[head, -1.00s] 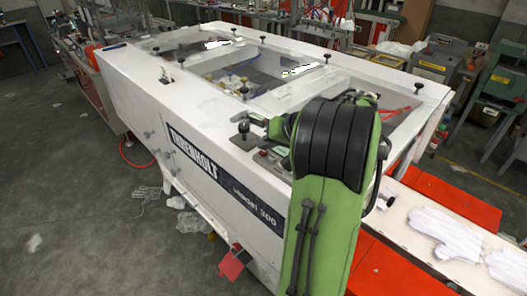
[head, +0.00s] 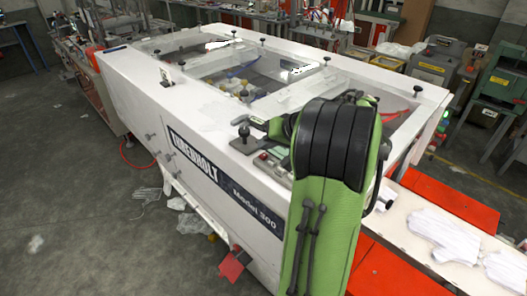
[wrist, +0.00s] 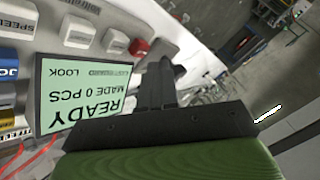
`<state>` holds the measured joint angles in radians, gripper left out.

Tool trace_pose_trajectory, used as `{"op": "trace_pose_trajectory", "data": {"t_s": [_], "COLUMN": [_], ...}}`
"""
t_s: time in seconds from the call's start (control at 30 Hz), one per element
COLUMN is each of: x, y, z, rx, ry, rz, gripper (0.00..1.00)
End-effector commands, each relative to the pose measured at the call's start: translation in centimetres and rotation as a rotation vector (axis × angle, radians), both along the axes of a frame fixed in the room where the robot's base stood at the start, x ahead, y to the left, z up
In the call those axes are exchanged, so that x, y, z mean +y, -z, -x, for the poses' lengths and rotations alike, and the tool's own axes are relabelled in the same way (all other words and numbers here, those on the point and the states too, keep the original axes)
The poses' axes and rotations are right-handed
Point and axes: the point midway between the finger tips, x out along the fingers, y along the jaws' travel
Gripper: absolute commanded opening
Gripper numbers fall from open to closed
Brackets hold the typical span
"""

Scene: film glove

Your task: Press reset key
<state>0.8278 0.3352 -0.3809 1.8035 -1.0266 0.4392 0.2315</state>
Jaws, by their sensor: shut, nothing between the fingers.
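In the wrist view a control panel (wrist: 92,10) carries several pale keys, among them a pale key (wrist: 78,32) and another (wrist: 115,42), with a small red key (wrist: 139,47) at the end of their row. I cannot read a reset label on any of them. A green display (wrist: 85,92) shows upside-down text with READY and MADE 0 PCS. My gripper (wrist: 168,68) is shut and empty, its dark fingers just right of the red key and apart from it in the picture. In the head view, my green arm hides much of the panel.
The panel belongs to a long white machine (head: 130,85) with several black knobs on top. A blue key (wrist: 8,65) and a yellow key (wrist: 6,122) sit left of the display. White gloves (head: 443,237) lie on the pale conveyor at right.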

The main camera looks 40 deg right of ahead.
Motion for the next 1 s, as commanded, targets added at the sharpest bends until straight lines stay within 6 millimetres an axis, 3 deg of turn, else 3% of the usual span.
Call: {"op": "trace_pose_trajectory", "data": {"t_s": [0.27, 0.8, 1.0], "x": [0.0, 0.0, 0.0], "y": [-0.1, -5.3, -5.0], "z": [0.0, 0.0, 0.0], "rx": [0.0, 0.001, 0.0], "ry": [0.0, 0.001, 0.0], "rz": [0.0, 0.001, 0.0], "gripper": [0.0, 0.0, 0.0]}}
